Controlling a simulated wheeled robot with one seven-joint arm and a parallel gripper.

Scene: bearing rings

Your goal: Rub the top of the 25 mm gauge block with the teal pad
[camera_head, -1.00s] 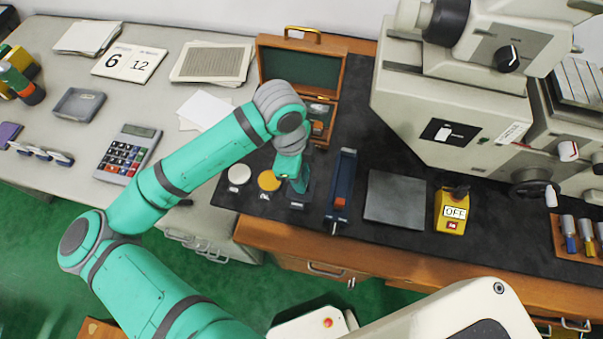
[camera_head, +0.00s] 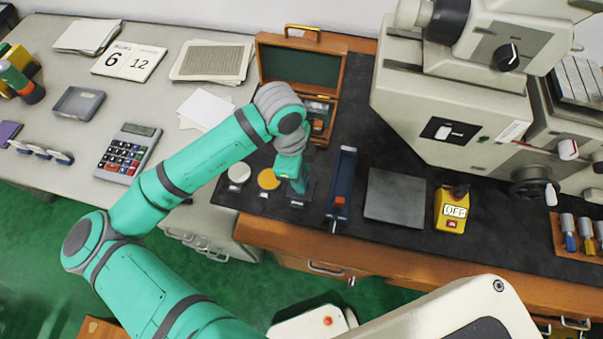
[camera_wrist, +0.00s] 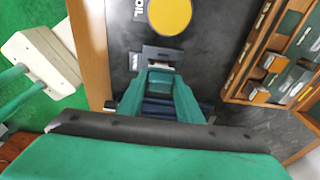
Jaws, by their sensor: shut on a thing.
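My gripper (camera_head: 297,184) points down at the front part of the black mat. In the wrist view my gripper (camera_wrist: 161,72) is shut, with teal between its fingers that looks like the teal pad (camera_wrist: 161,80); the fingers hide most of it. Just beyond the fingertips is a small dark block-like stand (camera_wrist: 163,52) with a light metallic face, which may carry the 25 mm gauge block. In the head view this stand (camera_head: 298,203) is partly behind my gripper. I cannot tell whether the pad touches it.
A yellow disc (camera_head: 269,179) marked OIL and a white disc (camera_head: 239,173) lie left of my gripper. A blue holder (camera_head: 342,185) with a red part stands close on the right. An open wooden case (camera_head: 334,85) is behind. A grey plate (camera_head: 395,196) and yellow switch box (camera_head: 451,210) lie further right.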

